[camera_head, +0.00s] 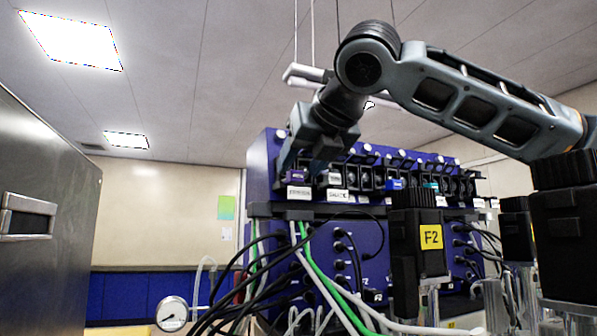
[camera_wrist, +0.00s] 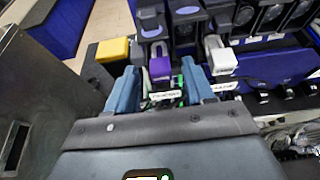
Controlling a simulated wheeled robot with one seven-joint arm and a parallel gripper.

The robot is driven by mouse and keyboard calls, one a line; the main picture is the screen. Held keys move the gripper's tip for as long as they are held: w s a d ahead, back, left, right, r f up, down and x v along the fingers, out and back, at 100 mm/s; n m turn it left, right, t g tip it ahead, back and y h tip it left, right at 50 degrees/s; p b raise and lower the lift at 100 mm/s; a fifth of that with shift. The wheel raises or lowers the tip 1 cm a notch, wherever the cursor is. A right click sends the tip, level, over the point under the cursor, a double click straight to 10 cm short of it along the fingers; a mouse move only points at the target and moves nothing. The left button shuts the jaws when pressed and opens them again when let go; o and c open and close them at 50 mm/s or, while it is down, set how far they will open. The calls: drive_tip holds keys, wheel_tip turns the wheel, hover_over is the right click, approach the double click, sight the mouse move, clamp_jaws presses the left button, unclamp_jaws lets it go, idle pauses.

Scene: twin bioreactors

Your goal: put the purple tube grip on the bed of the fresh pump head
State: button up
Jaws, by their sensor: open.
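The purple tube grip (camera_head: 297,175) sits at the left end of the pump row, above a white label. In the wrist view the purple grip (camera_wrist: 160,68) lies between and just beyond my fingertips. My gripper (camera_head: 308,152) is open, close in front of the left pump heads; in the wrist view its two blue-grey fingers (camera_wrist: 159,76) stand apart on either side of the grip. I cannot tell whether they touch it. A white grip (camera_wrist: 221,61) is on the neighbouring pump head to the right. Which head is the fresh one is not clear.
The blue pump tower (camera_head: 262,170) carries several dark pump heads. Black, green and white tubes hang below. A black block marked F2 (camera_head: 418,236) stands in front. A yellow block (camera_wrist: 112,50) lies left of my fingers. A steel cabinet (camera_head: 40,215) stands at left.

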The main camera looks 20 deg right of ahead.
drive_tip(key=b+v, duration=0.2)
drive_tip(key=v, duration=0.8)
idle(0.9)
